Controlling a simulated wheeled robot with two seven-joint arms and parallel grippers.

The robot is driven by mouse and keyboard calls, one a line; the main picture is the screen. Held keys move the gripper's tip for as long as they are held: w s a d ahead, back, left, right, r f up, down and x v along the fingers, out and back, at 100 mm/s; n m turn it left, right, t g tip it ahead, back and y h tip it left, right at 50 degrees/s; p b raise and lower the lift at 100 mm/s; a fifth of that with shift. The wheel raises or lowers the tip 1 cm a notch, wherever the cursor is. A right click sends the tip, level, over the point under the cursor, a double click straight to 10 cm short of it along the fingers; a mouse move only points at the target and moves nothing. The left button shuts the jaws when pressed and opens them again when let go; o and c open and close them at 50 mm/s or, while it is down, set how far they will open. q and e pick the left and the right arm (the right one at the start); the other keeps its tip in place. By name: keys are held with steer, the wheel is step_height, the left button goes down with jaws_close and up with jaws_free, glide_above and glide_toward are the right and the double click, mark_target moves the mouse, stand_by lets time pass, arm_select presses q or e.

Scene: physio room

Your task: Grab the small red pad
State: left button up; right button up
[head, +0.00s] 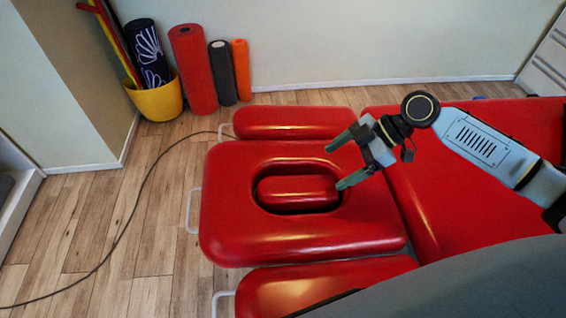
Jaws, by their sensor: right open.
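The small red pad (297,191) lies in the oval opening of the red headrest cushion (230,225) of the treatment table. A dark gap shows around part of the pad. My right gripper (335,166) comes in from the right with its jaws spread and nothing between them. Its two greenish fingers point left, over the right end of the opening. The nearer fingertip is close to the pad's right end; I cannot tell whether it touches. My left gripper is not in view.
Red armrest cushions lie behind (290,122) and in front (310,287) of the headrest. The long red table section (450,195) is at right. Foam rollers (193,70) and a yellow bucket (156,98) stand at the wall. A cable (135,208) crosses the open wooden floor.

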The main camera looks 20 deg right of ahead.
mark_target(302, 186)
steer(key=shift+w+a+f, duration=0.1)
steer(key=shift+w+a, duration=0.05)
steer(key=shift+w, duration=0.15)
steer(key=x, duration=0.3)
steer(key=b+x, duration=0.1)
steer(key=x, duration=0.2)
steer(key=shift+s+a+f, duration=0.15)
steer(key=shift+a+f, duration=0.1)
steer(key=shift+a, duration=0.05)
steer(key=b+x, duration=0.1)
steer(key=x, duration=0.4)
steer(key=shift+d+f+b, duration=0.1)
steer(key=shift+f+b, duration=0.1)
steer(key=shift+b, duration=0.1)
steer(key=shift+w+a+f, duration=0.2)
steer(key=shift+a+f, duration=0.15)
steer(key=shift+a, duration=0.05)
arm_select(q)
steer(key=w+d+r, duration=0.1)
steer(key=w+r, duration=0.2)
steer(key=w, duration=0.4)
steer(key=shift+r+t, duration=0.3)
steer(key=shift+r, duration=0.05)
arm_select(e)
steer(key=c, duration=0.8)
